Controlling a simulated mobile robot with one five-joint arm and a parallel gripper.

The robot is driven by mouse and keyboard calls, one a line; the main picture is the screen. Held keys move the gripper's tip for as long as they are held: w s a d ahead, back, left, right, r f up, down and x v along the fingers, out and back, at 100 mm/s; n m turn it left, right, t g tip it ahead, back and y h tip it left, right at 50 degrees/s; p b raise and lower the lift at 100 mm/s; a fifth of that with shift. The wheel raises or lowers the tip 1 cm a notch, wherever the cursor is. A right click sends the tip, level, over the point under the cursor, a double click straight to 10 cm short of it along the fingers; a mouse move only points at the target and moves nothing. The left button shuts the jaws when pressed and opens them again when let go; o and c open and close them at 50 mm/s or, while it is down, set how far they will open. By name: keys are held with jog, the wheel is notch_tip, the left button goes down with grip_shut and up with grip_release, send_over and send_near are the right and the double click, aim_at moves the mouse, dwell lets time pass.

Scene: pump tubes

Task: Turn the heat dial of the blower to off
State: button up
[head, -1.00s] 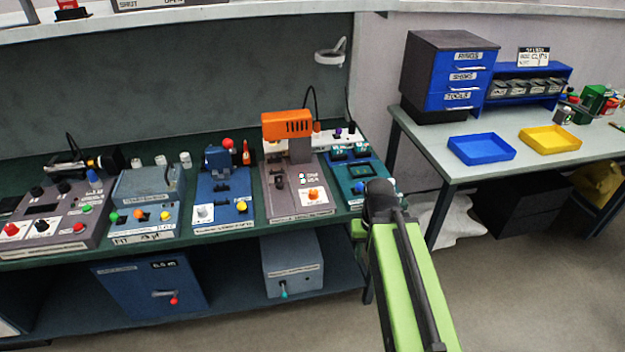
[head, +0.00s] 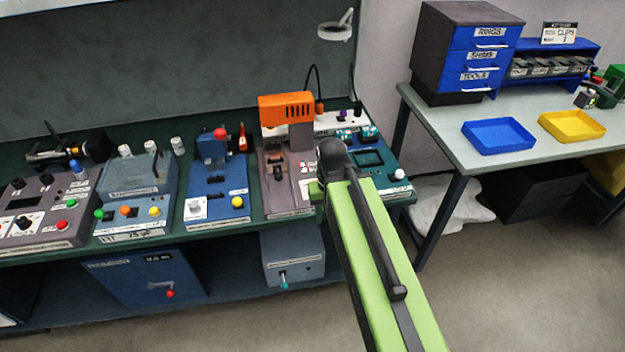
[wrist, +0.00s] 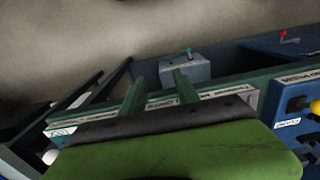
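The likely blower is the machine with an orange housing (head: 286,108) on a grey column, at the back right of the left bench in the head view. Its grey base (head: 276,180) is partly behind my arm. No heat dial shows on it now, and I cannot read its setting. My gripper (wrist: 158,76) shows two green fingers standing apart in the wrist view, with nothing between them. In the head view, my arm hides most of the gripper, in front of the grey base and the teal machine (head: 392,188).
A blue machine (head: 215,205) stands left of the grey base. Under the bench are a grey box (head: 290,243) with a teal lever and a blue cabinet (head: 140,280). The right table (head: 440,135) holds blue and yellow trays. Floor in front is clear.

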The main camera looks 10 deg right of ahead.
jog(key=o, duration=0.3)
jog(key=w+r+m+p, duration=0.2)
jog(key=w+r+p, duration=0.4)
jog(key=r+p, duration=0.2)
jog(key=shift+w+a, duration=0.4)
jog(key=shift+a, duration=0.05)
jog(key=w+r+m+p, duration=0.5)
jog(key=w+r+p, duration=0.3)
jog(key=w, duration=0.1)
jog(key=f+b, duration=1.7)
jog(key=f, duration=0.1)
jog(key=shift+s+d+b, duration=0.1)
jog(key=shift+s+b, duration=0.2)
jog(key=shift+b, duration=0.1)
jog(key=shift+r, duration=0.15)
jog(key=shift+c, duration=0.4)
